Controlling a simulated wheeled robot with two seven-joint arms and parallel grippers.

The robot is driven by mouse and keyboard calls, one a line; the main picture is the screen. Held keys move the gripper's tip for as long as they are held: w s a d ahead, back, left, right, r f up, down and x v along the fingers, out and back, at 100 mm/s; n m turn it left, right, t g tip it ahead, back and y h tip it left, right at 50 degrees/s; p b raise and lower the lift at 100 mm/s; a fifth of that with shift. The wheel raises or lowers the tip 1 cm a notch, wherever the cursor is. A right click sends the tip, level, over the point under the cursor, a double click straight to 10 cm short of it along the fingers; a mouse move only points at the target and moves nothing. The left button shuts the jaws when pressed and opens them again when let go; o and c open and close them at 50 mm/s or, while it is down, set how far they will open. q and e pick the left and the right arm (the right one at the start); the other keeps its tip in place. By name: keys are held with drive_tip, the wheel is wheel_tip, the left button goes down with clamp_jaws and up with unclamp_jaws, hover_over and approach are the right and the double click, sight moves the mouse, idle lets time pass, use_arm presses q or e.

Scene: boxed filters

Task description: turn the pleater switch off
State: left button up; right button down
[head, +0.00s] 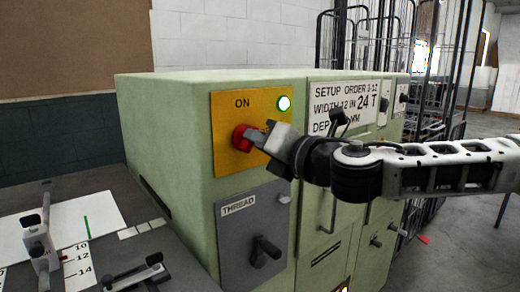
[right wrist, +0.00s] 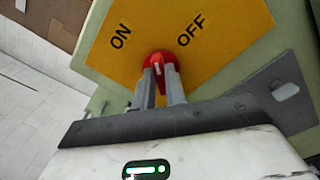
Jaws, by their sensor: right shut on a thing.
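The pleater switch is a red knob (head: 240,139) on a yellow plate (head: 224,108) on the pale green machine. In the right wrist view the red knob (right wrist: 155,59) carries a white mark, and the words ON and OFF stand on either side above it. My right gripper (head: 262,137) reaches in from the right and is shut on the knob. Its two fingers (right wrist: 160,78) sit either side of the knob and hide part of it. In the head view ON is readable; OFF is hidden behind the gripper. I cannot tell exactly where the knob points. My left gripper is not in view.
A lamp (head: 284,103) with a green rim glows at the plate's upper right. A grey THREAD panel (head: 236,245) with a black handle is below. A setup card (head: 345,92) and levers are to the right. A bench (head: 120,190) with rulers stands at left.

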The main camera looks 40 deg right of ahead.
use_arm(q)
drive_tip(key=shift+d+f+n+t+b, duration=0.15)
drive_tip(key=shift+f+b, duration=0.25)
drive_tip(key=shift+b, duration=0.6)
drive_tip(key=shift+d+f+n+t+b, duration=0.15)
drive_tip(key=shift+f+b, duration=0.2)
drive_tip(key=shift+b, duration=0.6)
use_arm(e)
drive_tip(key=shift+d+f+m, duration=0.1)
drive_tip(key=shift+f+m, duration=0.05)
drive_tip(key=shift+m, duration=5.05)
drive_tip(key=c, duration=1.4)
unclamp_jaws()
drive_tip(key=shift+w, duration=0.1)
drive_tip(key=shift+c, duration=0.2)
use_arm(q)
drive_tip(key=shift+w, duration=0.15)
